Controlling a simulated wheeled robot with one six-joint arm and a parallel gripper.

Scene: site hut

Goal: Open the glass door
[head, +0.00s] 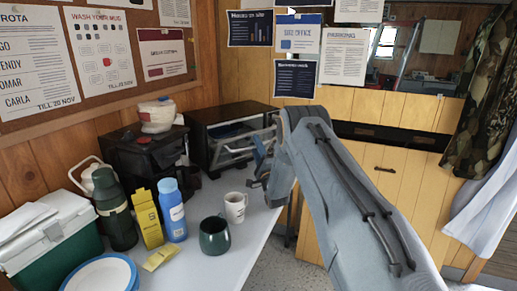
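A black countertop oven (205,108) stands at the back of the worktop, against the wood wall. Its glass door (232,150) is on the front, with a pale metal frame or bar across it. Something blue shows behind or reflected in the glass. I cannot tell the door's exact angle. My gripper (262,163) is at the right end of the oven front, close to the door. My arm's grey links partly cover it, so contact and finger opening cannot be made out.
A white mug (235,207), dark green mug (214,237), blue bottle (172,212), yellow carton (147,218) and green flask (115,210) stand in front. The worktop (205,268) is clear at its front right.

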